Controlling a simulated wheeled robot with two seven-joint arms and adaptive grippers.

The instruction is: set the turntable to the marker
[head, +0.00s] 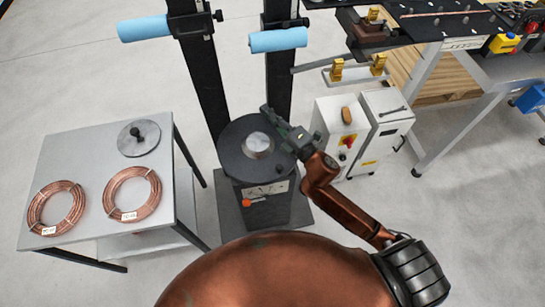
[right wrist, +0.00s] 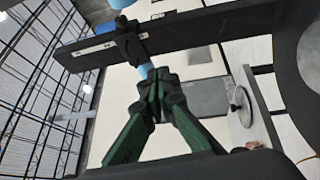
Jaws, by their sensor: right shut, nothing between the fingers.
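The turntable (head: 232,155) is a dark round disc with a silver hub (head: 258,145), on a dark pedestal in the middle of the head view. A small dark knob (head: 280,169) stands near its front right edge. A plate with markings (head: 266,192) and an orange dot (head: 247,202) are on the pedestal front; I cannot tell which mark is the marker. My right gripper (head: 268,112) is over the disc's back right edge; contact is unclear. In the right wrist view its green fingers meet at the tips (right wrist: 157,88), shut and empty. My left gripper is not in view.
A grey table (head: 95,160) at left holds two copper coils (head: 57,207) (head: 132,194) and a round grey lid (head: 139,138). Two dark posts with blue rollers (head: 278,40) (head: 145,28) rise behind the turntable. A white control box (head: 340,130) stands close at right.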

